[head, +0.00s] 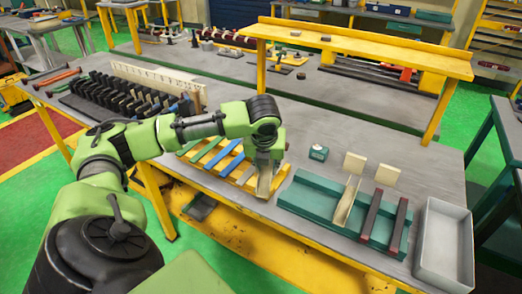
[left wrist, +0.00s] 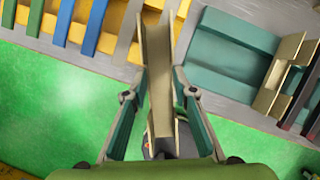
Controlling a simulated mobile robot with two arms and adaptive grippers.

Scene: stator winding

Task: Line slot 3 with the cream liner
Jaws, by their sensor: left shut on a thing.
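My left gripper (head: 266,166) points down over the front of the table, between the strip rack and the teal block. It is shut on a long cream liner (left wrist: 158,75), a folded channel that shows between the fingers (left wrist: 156,100) in the left wrist view. The liner (head: 264,183) also shows below the gripper in the head view. The teal slotted block (head: 307,197) lies right of the gripper, apart from it. A cream liner (head: 345,208) sits in one of its slots. Slot numbers are not readable. My right gripper is not in view.
Two dark bars (head: 371,214) (head: 398,226) lie across the teal block, with cream plates (head: 354,163) (head: 387,174) behind. A grey tray (head: 445,238) stands at the right. Blue, green and yellow strips (head: 217,154) lie left of the gripper. A small teal box (head: 318,153) stands behind.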

